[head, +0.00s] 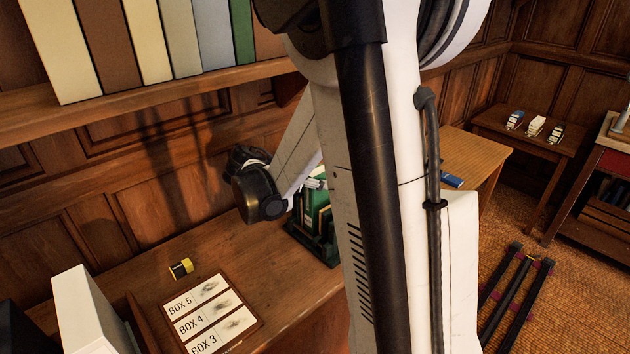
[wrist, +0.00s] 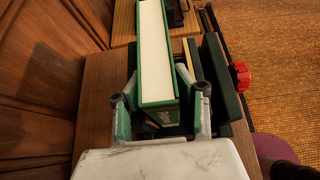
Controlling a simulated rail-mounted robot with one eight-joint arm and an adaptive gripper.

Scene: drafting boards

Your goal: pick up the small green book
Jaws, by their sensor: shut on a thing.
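The small green book (wrist: 153,60), with cream page edges and green covers, stands between the fingers of my gripper (wrist: 160,98) in the wrist view. The gripper is shut on it, one finger on each side. In the head view my gripper (head: 316,184) is partly hidden behind my arm, above a dark green holder (head: 303,236) on the wooden desk. Green books (head: 314,206) show there just below the fingers. I cannot tell whether the held book still touches the holder.
A yellow-and-black roll (head: 181,268) and a board of labelled box cards (head: 211,314) lie on the desk (head: 250,255). A shelf of large binders (head: 150,40) overhangs the back. In the wrist view a dark frame with a red knob (wrist: 241,75) stands at the right.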

